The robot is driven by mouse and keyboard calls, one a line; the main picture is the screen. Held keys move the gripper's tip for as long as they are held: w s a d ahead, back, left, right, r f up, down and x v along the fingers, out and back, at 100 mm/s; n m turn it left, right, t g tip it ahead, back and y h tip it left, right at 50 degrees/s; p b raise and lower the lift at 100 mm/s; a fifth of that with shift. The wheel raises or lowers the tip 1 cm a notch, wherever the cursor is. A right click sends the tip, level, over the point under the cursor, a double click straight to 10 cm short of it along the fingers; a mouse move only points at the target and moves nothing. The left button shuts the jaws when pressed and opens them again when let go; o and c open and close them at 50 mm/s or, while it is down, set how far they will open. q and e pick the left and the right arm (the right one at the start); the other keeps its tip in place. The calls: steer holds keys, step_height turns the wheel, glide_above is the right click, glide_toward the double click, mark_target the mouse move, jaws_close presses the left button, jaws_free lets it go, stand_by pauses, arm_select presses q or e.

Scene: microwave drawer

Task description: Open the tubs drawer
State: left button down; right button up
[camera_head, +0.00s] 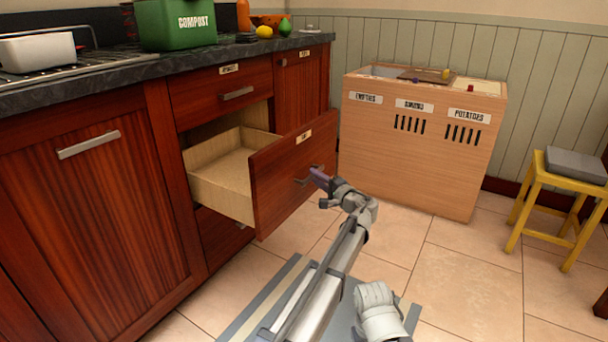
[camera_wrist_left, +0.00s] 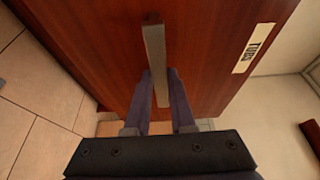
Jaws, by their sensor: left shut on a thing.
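The tubs drawer (camera_head: 280,183) is the middle drawer of the red-brown wooden cabinet, and it is pulled well out. Its pale wooden inside (camera_head: 225,170) shows empty where visible. Its front carries a small label, which reads TUBS in the left wrist view (camera_wrist_left: 254,48). My left gripper (camera_head: 316,178) is at the drawer front, shut on its metal bar handle (camera_wrist_left: 155,60). In the left wrist view its two dark fingers lie on either side of the handle's lower end. My right gripper is not in view.
A closed drawer (camera_head: 220,88) sits above and another front (camera_head: 220,235) below. A wooden bin unit (camera_head: 420,150) stands behind the open drawer. A yellow stool (camera_head: 540,195) is at the right. A green compost box (camera_head: 175,25) stands on the counter. Tiled floor between is clear.

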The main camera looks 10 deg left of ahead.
arm_select(q)
steer(key=shift+s+d, duration=0.25)
steer(key=shift+d, duration=0.35)
steer(key=shift+s+d, duration=0.2)
steer(key=shift+d, duration=0.35)
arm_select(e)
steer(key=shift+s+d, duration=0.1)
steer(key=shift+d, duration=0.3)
arm_select(q)
steer(key=c, duration=0.8)
jaws_free()
steer(key=shift+o, duration=0.2)
